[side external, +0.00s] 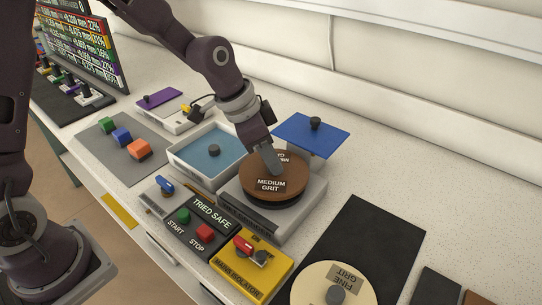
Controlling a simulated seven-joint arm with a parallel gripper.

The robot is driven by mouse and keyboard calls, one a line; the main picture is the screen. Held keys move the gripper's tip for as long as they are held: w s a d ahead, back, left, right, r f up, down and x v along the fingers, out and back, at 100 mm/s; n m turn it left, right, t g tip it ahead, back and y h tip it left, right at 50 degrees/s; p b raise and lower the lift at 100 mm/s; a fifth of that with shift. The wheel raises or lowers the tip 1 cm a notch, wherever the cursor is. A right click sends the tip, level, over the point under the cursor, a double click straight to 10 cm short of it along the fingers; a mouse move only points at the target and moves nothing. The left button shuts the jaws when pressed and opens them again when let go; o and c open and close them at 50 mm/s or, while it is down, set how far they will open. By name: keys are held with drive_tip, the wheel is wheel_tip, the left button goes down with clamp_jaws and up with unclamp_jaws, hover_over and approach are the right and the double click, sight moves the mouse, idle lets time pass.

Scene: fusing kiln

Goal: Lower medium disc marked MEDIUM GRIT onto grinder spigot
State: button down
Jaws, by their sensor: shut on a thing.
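The brown disc marked MEDIUM GRIT (289,188) is level over the grey grinder (312,206) in the side external view. A dark round edge shows just under the disc, and I cannot tell whether there is a gap. The grinder spigot is hidden beneath the disc. My gripper (271,160) points down at the middle of the disc and is shut on it. The exact part between the fingers is hidden by the gripper itself.
A blue square plate with a black knob (327,139) stands behind the grinder. A blue-lined tray (183,152) is to the left. The START/STOP panel (188,235) and yellow isolator box (277,269) are in front. A cream FINE GRIT disc (311,286) lies on a black mat (381,232).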

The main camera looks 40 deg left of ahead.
sight(258, 173)
drive_tip(key=shift+f, duration=1.05)
drive_tip(key=c, duration=1.1)
unclamp_jaws()
drive_tip(key=v, duration=0.7)
drive_tip(key=s+a+r+n+y, duration=0.1)
drive_tip(key=s+a+r+n, duration=0.1)
drive_tip(key=s, duration=0.5)
drive_tip(key=s+a+r+n+t+y, duration=0.1)
drive_tip(key=s+a+r+n, duration=0.2)
drive_tip(key=s, duration=0.5)
drive_tip(key=s+a+r+n+t, duration=0.1)
drive_tip(key=s+a+r+n, duration=0.1)
drive_tip(key=s, duration=0.6)
drive_tip(key=shift+a+r+y, duration=0.4)
drive_tip(key=shift+a+r, duration=0.25)
drive_tip(key=shift+r, duration=0.1)
